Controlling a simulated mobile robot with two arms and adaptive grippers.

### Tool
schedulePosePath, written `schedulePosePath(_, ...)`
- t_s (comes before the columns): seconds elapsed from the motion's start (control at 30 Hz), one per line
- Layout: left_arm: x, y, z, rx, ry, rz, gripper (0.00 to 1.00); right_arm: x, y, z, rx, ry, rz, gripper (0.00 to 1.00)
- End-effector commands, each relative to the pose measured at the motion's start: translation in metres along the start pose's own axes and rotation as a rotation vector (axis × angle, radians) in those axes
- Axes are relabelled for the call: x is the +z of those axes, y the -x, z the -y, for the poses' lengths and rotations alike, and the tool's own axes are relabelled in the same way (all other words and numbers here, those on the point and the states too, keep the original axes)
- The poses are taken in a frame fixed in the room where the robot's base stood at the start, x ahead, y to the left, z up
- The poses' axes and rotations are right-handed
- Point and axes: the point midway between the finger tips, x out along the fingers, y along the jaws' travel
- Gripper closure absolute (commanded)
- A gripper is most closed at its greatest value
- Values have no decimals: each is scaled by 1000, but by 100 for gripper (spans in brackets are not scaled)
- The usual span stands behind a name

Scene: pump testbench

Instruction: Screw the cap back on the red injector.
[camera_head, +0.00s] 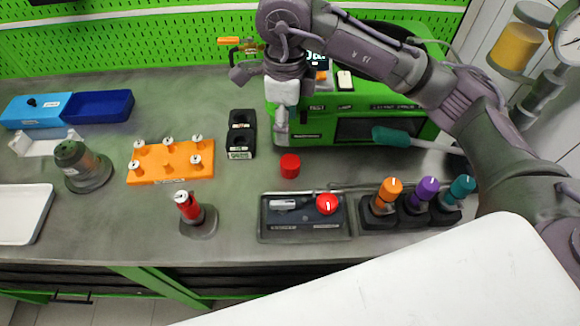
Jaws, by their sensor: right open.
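The red injector (188,209) stands upright in a dark round stand on the bench, left of centre, with a pale top end showing. A red cylindrical cap (290,166) sits by itself on the bench to its right and farther back. My right gripper (281,138) is open, pointing down just behind and slightly left of the cap in the picture. I see nothing between its fingers, and it looks apart from the cap. Its height above the bench is hard to judge. My left gripper is not in view.
A black panel with a red knob (327,204) lies in front of the cap. Orange, purple and teal-capped units (427,190) stand right. An orange rack (172,176) and black block (240,135) stand left. A green machine (352,125) is behind. Bench between injector and cap is clear.

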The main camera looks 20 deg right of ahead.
Motion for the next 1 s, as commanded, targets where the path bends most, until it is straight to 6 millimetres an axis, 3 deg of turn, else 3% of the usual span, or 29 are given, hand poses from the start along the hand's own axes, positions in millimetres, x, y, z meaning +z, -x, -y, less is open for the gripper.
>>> schedulePosePath(0.27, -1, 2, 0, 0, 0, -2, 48, 0, -2, 0, 1, 0, -1, 42)
schedulePosePath(0.7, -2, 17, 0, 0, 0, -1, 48, -1, -75, 0, 2, -1, -1, 42)
schedulePosePath(1.0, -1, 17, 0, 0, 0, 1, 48, -1, -86, 0, -1, 0, 0, 42)
